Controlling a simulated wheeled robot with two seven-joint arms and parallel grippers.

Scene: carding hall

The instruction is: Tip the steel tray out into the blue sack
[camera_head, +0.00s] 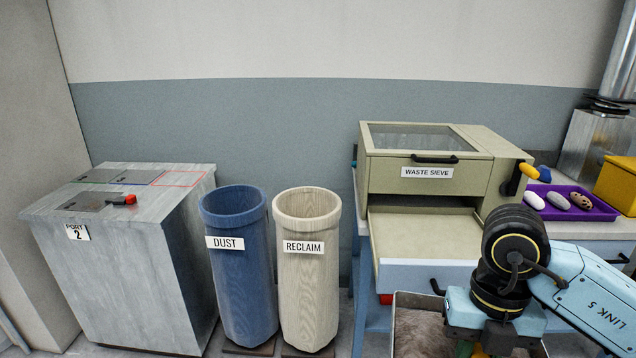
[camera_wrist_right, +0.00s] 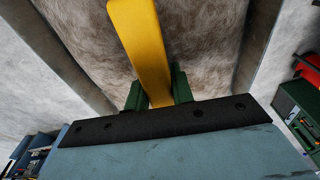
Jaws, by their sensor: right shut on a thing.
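The blue sack (camera_head: 240,265), labelled DUST, stands upright and open-topped on the floor, left of the middle. The steel tray (camera_head: 395,325) is at the bottom edge of the head view, partly cut off and partly behind my right arm. Grey-brown fluff (camera_head: 420,335) lies in it. My right gripper (camera_wrist_right: 157,88) is shut on a yellow handle (camera_wrist_right: 143,45), with the fluff and the tray's grey wall (camera_wrist_right: 262,45) behind it in the wrist view. Its fingertips are mostly hidden in the head view. My left gripper is not in view.
A cream RECLAIM sack (camera_head: 306,275) stands close beside the blue one. The grey PORT 2 cabinet (camera_head: 185,265) is to the left. The waste sieve (camera_head: 480,180), with its front drawer (camera_head: 420,235) out, stands on a bench with a purple tray (camera_head: 598,212) of several lumps.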

